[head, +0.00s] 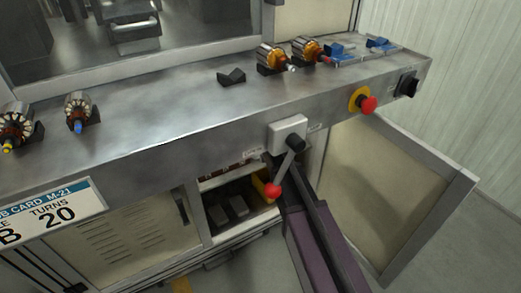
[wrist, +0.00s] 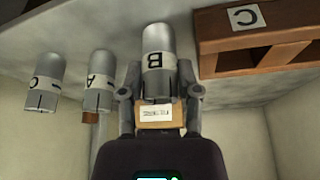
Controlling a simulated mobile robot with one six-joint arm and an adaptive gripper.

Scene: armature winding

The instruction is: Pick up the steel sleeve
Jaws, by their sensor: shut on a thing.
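A steel sleeve (wrist: 153,45) marked B is between the fingers of my gripper (wrist: 158,88) in the wrist view. The gripper is shut on it. A small brown block with a printed label (wrist: 158,114) shows between the fingers, against the near end of the sleeve. Two similar sleeves, marked A (wrist: 99,78) and C (wrist: 44,82), are to the left, apart from the gripper. In the head view my arm reaches toward the open cabinet under the bench, and my gripper and the sleeve are hidden.
A brown wooden holder marked C (wrist: 250,40) is close on the right in the wrist view. In the head view, a lever with a red knob (head: 273,190) stands beside my arm. An open cabinet door (head: 400,200) is to the right. Several armatures (head: 270,57) rest on the bench (head: 150,110).

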